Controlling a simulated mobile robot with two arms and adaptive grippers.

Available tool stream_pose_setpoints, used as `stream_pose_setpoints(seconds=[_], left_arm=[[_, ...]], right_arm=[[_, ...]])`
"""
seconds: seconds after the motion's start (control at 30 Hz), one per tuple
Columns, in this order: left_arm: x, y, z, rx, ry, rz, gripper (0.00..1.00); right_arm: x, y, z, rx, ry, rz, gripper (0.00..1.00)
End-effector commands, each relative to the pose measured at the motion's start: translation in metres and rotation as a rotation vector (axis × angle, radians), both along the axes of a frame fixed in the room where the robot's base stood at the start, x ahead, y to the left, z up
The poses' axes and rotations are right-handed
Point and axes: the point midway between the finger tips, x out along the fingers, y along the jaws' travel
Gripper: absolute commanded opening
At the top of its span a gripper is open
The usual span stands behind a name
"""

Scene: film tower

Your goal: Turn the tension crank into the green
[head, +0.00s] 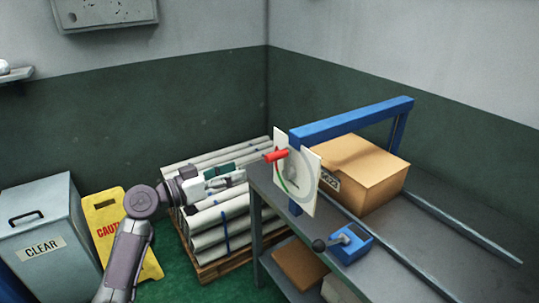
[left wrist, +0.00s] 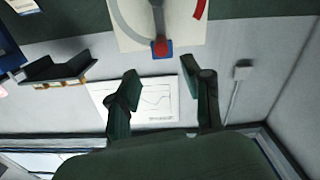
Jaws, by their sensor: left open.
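The tension crank has a red handle (head: 276,155) that sticks out to the left from a white dial plate (head: 308,196) on the blue frame. A green arc shows on the plate's left and lower side. In the left wrist view the red knob (left wrist: 161,47) is at top centre, in front of the plate (left wrist: 128,30) with a grey arc and part of a red arc. My left gripper (head: 240,175) is open and empty, left of the handle and apart from it. Its spread fingers (left wrist: 168,82) show below the knob in the wrist view. My right gripper is not in view.
A grey bench (head: 455,252) carries the blue frame (head: 352,120), a cardboard box (head: 375,180) and a blue lever unit (head: 349,244). Wrapped rolls (head: 205,218) lie on a pallet behind my left arm. A yellow caution sign (head: 104,220) and grey bin (head: 45,235) stand left.

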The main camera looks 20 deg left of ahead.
Motion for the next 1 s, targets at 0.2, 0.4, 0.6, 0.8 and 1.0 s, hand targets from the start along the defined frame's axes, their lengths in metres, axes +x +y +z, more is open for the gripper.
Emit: stream_pose_setpoints(seconds=[0.2, 0.4, 0.6, 0.8, 1.0], left_arm=[[0.038, -0.030, 0.005, -0.006, 0.002, 0.000, 0.49], [0.069, -0.054, 0.004, -0.004, 0.003, 0.000, 0.49], [0.086, -0.067, 0.001, -0.002, 0.003, 0.001, 0.49], [0.091, -0.071, -0.001, 0.000, 0.003, 0.002, 0.49], [0.091, -0.071, -0.001, 0.000, 0.003, 0.002, 0.46]], right_arm=[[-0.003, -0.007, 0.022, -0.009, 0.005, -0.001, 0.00], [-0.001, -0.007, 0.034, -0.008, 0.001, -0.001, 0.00], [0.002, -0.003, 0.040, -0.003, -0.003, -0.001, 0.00], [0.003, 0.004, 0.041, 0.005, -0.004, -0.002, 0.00], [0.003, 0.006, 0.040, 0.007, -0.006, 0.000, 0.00]])
